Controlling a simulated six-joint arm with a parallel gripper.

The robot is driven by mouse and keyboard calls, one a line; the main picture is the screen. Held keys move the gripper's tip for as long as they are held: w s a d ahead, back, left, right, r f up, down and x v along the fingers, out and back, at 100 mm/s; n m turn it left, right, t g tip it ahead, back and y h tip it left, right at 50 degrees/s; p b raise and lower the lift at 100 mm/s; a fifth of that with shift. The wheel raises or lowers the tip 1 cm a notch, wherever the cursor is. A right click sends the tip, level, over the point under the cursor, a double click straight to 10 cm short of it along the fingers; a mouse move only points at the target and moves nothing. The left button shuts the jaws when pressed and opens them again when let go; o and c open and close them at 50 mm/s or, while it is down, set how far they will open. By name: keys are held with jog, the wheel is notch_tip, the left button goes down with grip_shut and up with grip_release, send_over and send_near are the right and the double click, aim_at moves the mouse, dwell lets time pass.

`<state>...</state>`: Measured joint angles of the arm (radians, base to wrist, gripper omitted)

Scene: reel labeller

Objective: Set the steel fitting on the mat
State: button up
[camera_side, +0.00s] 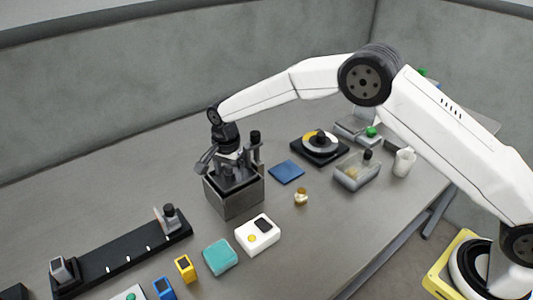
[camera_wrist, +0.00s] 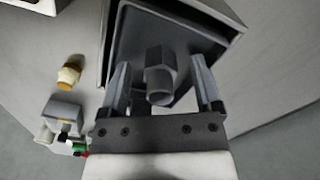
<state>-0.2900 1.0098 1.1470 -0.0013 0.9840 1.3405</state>
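The steel fitting (camera_wrist: 160,76), a grey hex part with a round hollow end, shows in the wrist view at the mouth of the square metal box (camera_side: 237,198). The box also shows in the wrist view (camera_wrist: 222,22), with a dark inside. My gripper (camera_wrist: 158,66) is open, one finger on each side of the fitting, with a gap on both sides. In the side view my gripper (camera_side: 234,165) is over the box, and I cannot make out the fitting there. A flat blue square, which looks like the mat (camera_side: 286,172), lies bare to the right of the box.
A small brass part (camera_side: 301,197) stands right of the box. A white device (camera_side: 258,235) and a teal block (camera_side: 220,257) lie in front. A dark turntable (camera_side: 319,147) and a clear tray (camera_side: 357,171) stand beyond the mat. A black rail (camera_side: 125,255) lies left.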

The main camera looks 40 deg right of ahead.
grip_shut()
jog(key=shift+r, duration=0.2)
jog(key=shift+r, duration=0.55)
jog(key=s+d+r, duration=0.3)
jog(key=s+r, duration=0.8)
jog(key=s, duration=0.2)
jog(key=shift+s+d+r, duration=0.15)
jog(key=shift+s+r, duration=0.15)
